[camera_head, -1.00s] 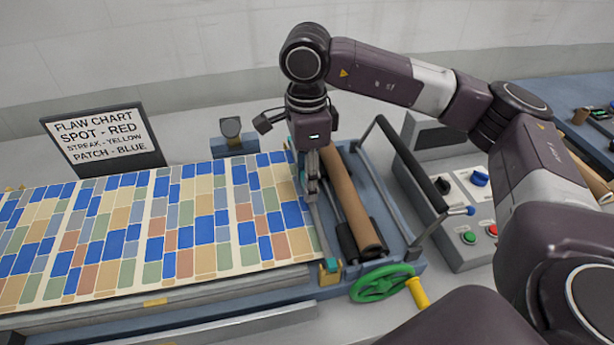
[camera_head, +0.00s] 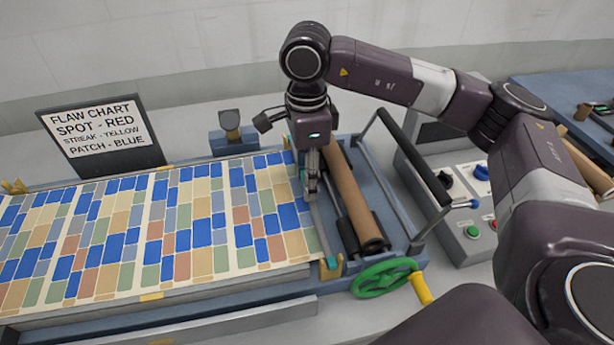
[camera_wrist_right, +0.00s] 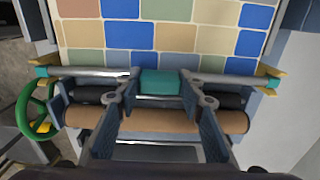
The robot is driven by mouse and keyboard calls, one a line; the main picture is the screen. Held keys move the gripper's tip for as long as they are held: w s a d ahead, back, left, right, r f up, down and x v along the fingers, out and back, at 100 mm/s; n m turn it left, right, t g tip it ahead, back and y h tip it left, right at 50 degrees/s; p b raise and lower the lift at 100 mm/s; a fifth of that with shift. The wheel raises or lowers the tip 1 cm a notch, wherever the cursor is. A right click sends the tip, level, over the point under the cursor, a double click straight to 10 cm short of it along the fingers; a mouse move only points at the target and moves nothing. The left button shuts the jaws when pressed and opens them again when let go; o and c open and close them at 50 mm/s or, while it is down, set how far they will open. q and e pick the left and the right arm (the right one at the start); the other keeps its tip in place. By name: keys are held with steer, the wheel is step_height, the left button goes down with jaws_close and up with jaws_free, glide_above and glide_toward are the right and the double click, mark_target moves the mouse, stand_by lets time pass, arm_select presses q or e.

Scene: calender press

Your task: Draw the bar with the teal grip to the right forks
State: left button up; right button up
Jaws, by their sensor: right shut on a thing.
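The bar (camera_wrist_right: 100,73) is a thin silver rod across the sheet's end, with a teal grip (camera_wrist_right: 160,83) in its middle. My right gripper (camera_head: 309,190) points down and is shut on the teal grip; its fingers flank it in the wrist view (camera_wrist_right: 160,96). The patterned sheet (camera_head: 185,215) extends left from the bar over the press bed. The right forks are yellow: the near one (camera_head: 331,267) shows at the bar's near end, and both show in the wrist view (camera_wrist_right: 42,71). The bar's ends are at these forks; I cannot tell whether it is fully seated. My left gripper is not in view.
A brown roll (camera_head: 354,195) lies just right of the bar. A green handwheel (camera_head: 380,280) with a yellow handle is at the near right. A black-padded rail (camera_head: 413,157) and a control box (camera_head: 470,245) stand further right. The flaw chart sign (camera_head: 100,140) stands back left.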

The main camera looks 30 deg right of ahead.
steer(key=shift+f, duration=0.15)
steer(key=o, duration=1.3)
step_height(320, 180, up, 12)
